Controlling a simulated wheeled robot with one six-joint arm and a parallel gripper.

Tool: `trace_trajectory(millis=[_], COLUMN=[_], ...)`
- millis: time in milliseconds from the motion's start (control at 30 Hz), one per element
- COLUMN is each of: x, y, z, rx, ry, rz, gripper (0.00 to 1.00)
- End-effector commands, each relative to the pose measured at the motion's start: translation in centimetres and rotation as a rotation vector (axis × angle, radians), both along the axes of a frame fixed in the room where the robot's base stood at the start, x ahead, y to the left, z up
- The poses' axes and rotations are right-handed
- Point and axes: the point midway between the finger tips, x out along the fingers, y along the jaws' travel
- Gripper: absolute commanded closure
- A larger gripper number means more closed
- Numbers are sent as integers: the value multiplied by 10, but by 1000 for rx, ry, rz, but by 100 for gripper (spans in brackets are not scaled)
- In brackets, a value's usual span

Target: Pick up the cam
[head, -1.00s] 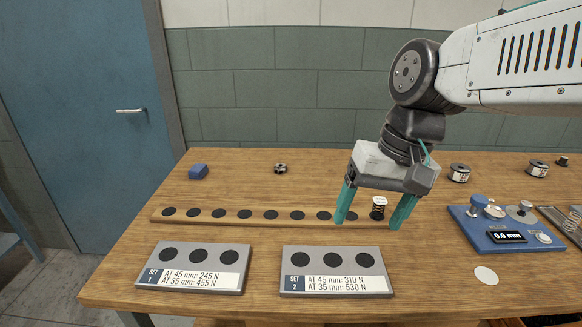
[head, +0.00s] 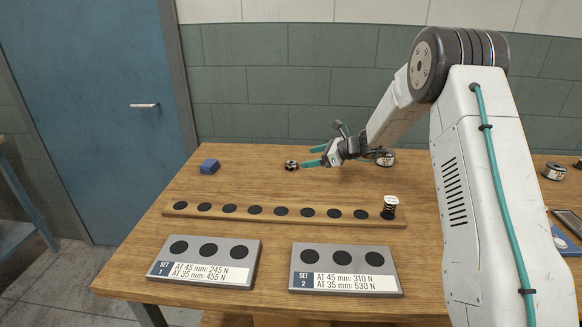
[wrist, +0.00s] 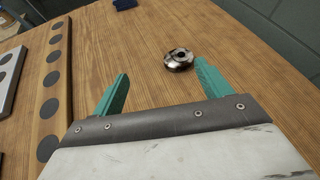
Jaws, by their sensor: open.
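The cam (head: 291,165) is a small dark metal disc lying on the wooden bench in the head view. In the wrist view the cam (wrist: 179,59) has a shiny rim and a dark central hole. My gripper (head: 311,156) is open and low over the bench, its teal fingers pointing left toward the cam. In the wrist view my gripper (wrist: 160,85) has nothing between its fingers. The cam lies beyond the fingertips, nearer the right finger; whether that finger touches it I cannot tell.
A wooden strip (head: 268,213) with several black pads carries a spring (head: 390,205) at its right end. Two grey set plates (head: 247,270) lie in front. A blue block (head: 209,166) is left of the cam. A labelled spool (head: 385,158) stands behind my wrist.

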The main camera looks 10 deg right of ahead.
Motion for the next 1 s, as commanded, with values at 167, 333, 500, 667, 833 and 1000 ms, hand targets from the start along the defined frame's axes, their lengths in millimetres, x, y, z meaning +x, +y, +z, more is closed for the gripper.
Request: trace_trajectory(millis=[167,333,500,667,833,1000], x=[21,32,41,52,66,68], y=[-15,-6,5,20,35,37], z=[-29,-38,-44,-54,-62,-63], rx=[72,81,80,80,79,79], ry=[43,48,48,48,47,47], rz=[-91,-101,-100,-99,-99,-100], gripper=[23,23,23,23,23,23])
